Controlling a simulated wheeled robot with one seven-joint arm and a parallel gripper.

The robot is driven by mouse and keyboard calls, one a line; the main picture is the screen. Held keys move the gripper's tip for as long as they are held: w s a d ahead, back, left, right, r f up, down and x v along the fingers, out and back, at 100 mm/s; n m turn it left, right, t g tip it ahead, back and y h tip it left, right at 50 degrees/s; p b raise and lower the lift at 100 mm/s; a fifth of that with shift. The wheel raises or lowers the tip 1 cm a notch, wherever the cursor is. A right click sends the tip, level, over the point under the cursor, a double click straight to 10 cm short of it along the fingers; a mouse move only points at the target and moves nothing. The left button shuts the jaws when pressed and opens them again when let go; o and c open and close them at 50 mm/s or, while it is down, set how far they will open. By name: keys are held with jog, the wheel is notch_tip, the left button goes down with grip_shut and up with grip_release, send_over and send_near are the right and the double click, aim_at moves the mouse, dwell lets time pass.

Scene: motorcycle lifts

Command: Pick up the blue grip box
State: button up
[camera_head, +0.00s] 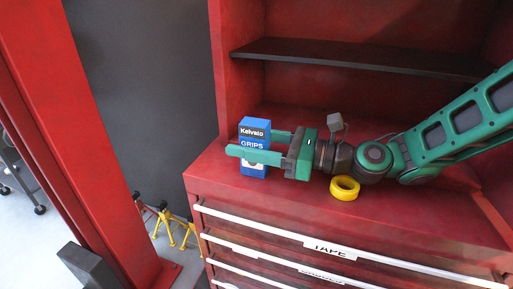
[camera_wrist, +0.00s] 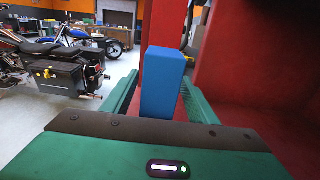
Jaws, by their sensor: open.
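The blue grip box (camera_head: 256,124), labelled "Kelvato GRIPS", stands upright at the left end of the red cabinet top. My gripper (camera_head: 252,144) reaches in from the right, level, with its green fingers on either side of the box. In the head view the near finger covers part of the box's front. In the wrist view the box (camera_wrist: 164,84) shows as a plain blue block between the two fingers of my gripper (camera_wrist: 158,92). The jaws are open, and I cannot tell whether either finger touches the box.
A yellow tape roll (camera_head: 345,188) lies on the red cabinet top (camera_head: 300,216) below my wrist. A dark shelf (camera_head: 360,57) runs above and behind. A red post (camera_head: 85,130) and yellow stands (camera_head: 170,226) are to the left. Motorcycles (camera_wrist: 62,62) stand far off.

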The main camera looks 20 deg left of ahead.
jog(key=shift+a, duration=1.1)
jog(key=c, duration=1.2)
jog(key=shift+c, duration=0.2)
